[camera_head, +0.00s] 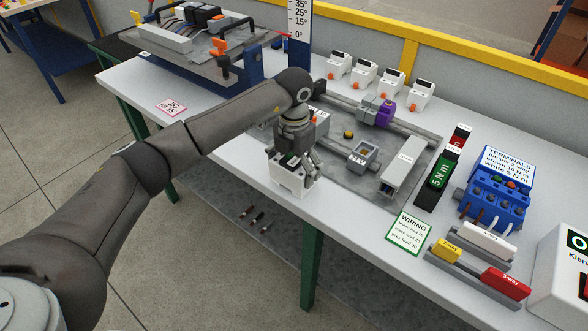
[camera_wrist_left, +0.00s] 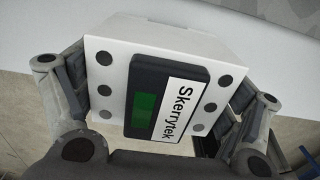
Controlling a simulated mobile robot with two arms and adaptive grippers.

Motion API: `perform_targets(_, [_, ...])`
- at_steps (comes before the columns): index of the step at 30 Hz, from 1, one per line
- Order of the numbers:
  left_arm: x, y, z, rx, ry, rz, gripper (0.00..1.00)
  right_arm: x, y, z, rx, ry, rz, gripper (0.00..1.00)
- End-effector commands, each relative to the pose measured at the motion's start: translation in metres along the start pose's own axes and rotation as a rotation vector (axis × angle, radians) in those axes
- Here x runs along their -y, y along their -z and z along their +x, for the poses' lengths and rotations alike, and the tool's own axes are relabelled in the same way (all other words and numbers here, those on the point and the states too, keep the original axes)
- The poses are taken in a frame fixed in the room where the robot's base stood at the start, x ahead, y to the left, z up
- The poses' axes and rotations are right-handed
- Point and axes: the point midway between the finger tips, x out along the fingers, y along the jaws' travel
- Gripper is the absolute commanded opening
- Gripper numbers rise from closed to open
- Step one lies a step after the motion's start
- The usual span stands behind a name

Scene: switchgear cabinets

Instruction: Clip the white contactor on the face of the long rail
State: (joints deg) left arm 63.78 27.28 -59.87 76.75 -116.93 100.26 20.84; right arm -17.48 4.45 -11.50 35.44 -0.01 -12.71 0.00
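My left gripper (camera_head: 293,163) is shut on a white contactor (camera_head: 292,183) and holds it at the table's front edge, in front of the grey mounting plate (camera_head: 345,190). In the left wrist view the contactor (camera_wrist_left: 215,45) shows a dark face with a green window and a "Skerrytek" label, with a finger on each side. A long rail (camera_head: 412,138) runs along the back of the plate and bears grey and purple blocks (camera_head: 376,109). My arm hides the plate's left part. My right gripper is not in view.
On the plate are a yellow button (camera_head: 348,134), a grey box (camera_head: 363,156) and a white-topped duct (camera_head: 403,168). Several white units (camera_head: 389,83) stand behind it. A green 5 N·m tool (camera_head: 438,172) and blue terminal block (camera_head: 497,200) are at the right.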

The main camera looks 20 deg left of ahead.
Motion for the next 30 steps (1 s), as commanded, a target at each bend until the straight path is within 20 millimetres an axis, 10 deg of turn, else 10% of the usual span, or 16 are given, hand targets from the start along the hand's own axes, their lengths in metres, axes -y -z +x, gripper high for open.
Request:
perform_targets(7, [0.0, -0.001, -0.002, 0.003, 0.001, 0.0, 0.4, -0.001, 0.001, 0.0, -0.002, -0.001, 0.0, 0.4])
perform_targets(18, [0.0, -0.001, -0.009, 0.005, 0.001, 0.001, 0.4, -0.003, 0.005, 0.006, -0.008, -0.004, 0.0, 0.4])
perform_targets(30, [0.035, 0.028, -0.085, 0.01, -0.001, 0.006, 0.4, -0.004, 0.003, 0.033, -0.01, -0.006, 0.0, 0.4])
